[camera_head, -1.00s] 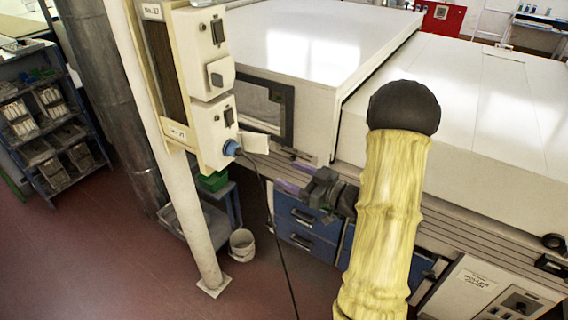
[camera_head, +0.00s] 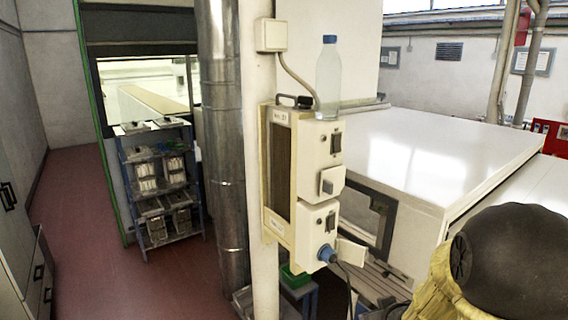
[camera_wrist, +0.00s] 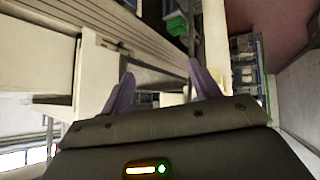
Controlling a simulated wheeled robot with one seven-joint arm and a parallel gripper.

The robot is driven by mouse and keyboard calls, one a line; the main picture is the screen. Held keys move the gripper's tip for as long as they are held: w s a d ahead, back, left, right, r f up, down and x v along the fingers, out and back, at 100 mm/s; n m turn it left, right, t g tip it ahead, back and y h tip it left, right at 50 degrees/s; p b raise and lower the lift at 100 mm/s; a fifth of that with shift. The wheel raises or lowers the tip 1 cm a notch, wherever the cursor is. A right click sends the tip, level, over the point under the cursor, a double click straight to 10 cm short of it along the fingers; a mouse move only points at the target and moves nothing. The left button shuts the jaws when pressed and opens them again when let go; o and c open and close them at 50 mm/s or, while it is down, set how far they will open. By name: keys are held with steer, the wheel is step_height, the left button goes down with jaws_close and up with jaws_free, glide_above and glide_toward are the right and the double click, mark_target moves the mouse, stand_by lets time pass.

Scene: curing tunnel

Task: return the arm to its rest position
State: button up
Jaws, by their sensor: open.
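My gripper (camera_wrist: 163,88) shows in the wrist view with its two purple fingers spread apart. It is open, and nothing is held between the fingers. In the head view only my arm, with its yellow sleeve and black joint, shows at the lower right; the gripper itself is outside the picture or hidden behind it. The wrist view shows a pale beam or post and machine edges beyond the fingers.
A control box (camera_head: 308,185) is fixed to a pale post, with a clear bottle (camera_head: 328,80) on top. The white tunnel housing (camera_head: 450,140) is at right. A shelf rack (camera_head: 160,185) stands at left. Red floor (camera_head: 80,220) is clear at far left.

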steer(key=s+a+m+g, duration=0.1)
steer(key=s+a+g, duration=0.2)
steer(key=s, duration=0.4)
steer(key=s+a+m+g, duration=0.1)
steer(key=s+a+g, duration=0.2)
steer(key=s, duration=0.5)
steer(key=shift+a+f+m+g, duration=0.25)
steer(key=shift+a+m+g, duration=0.05)
steer(key=shift+a, duration=0.4)
